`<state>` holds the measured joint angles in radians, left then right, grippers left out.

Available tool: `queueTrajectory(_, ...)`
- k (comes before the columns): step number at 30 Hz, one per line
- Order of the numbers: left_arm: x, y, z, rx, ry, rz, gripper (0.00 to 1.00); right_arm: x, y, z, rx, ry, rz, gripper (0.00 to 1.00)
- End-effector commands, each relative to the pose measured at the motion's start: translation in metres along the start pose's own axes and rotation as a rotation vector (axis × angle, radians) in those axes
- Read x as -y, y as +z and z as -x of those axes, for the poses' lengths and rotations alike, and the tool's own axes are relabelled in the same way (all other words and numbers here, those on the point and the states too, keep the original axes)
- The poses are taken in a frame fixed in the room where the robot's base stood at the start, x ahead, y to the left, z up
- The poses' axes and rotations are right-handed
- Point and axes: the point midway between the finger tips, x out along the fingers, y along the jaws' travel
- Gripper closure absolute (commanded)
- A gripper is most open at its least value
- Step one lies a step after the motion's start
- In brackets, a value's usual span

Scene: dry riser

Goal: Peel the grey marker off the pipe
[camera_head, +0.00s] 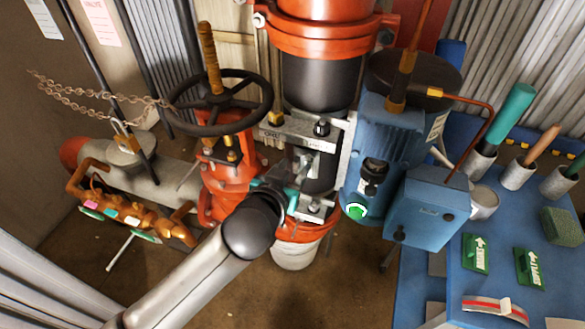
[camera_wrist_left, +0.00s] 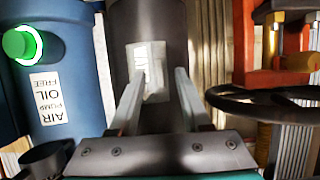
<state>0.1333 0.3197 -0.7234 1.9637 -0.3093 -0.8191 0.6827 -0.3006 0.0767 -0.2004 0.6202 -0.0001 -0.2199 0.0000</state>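A light grey, shiny rectangular marker (camera_wrist_left: 148,62) lies flat on the dark vertical pipe (camera_wrist_left: 147,22) in the left wrist view. My left gripper (camera_wrist_left: 160,74) is open, its two fingers pointing at the pipe. The fingertips are apart at the marker's lower part, and I see nothing held between them. Whether they touch the pipe I cannot tell. In the head view my left gripper (camera_head: 298,170) is at the dark pipe (camera_head: 321,84), below the orange flange, and partly hides it along with the metal brackets. My right gripper is not in view.
A black handwheel (camera_head: 218,90) on a red valve stands left of the pipe. A blue pump (camera_head: 385,140) with a green button stands close on the right. A blue bench (camera_head: 500,270) with tool holders and green blocks is at right. A chain hangs at left.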

Motion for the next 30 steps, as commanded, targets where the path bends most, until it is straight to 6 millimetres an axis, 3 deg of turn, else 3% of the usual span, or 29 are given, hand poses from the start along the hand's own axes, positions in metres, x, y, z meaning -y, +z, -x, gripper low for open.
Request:
queueTrajectory(2,-0.0002,0.0001,0.0002,0.000,0.000,0.000,0.60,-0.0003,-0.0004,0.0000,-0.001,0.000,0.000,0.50)
queueTrajectory(12,-0.0002,0.0002,0.0004,0.000,0.000,0.000,0.99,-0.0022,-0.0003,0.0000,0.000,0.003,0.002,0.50)
queueTrajectory(23,-0.0002,0.0003,0.0004,0.000,0.000,0.000,1.00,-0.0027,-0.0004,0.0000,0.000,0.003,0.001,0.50)
queueTrajectory(24,-0.0002,0.0003,0.0004,0.000,0.000,0.000,0.90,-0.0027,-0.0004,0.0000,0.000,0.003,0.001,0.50)
queueTrajectory(27,-0.0002,0.0003,0.0004,0.000,0.001,0.000,1.00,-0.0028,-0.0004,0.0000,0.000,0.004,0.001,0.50)
queueTrajectory(30,-0.0003,0.0004,0.0004,0.000,0.001,0.000,1.00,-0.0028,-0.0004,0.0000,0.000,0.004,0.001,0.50)
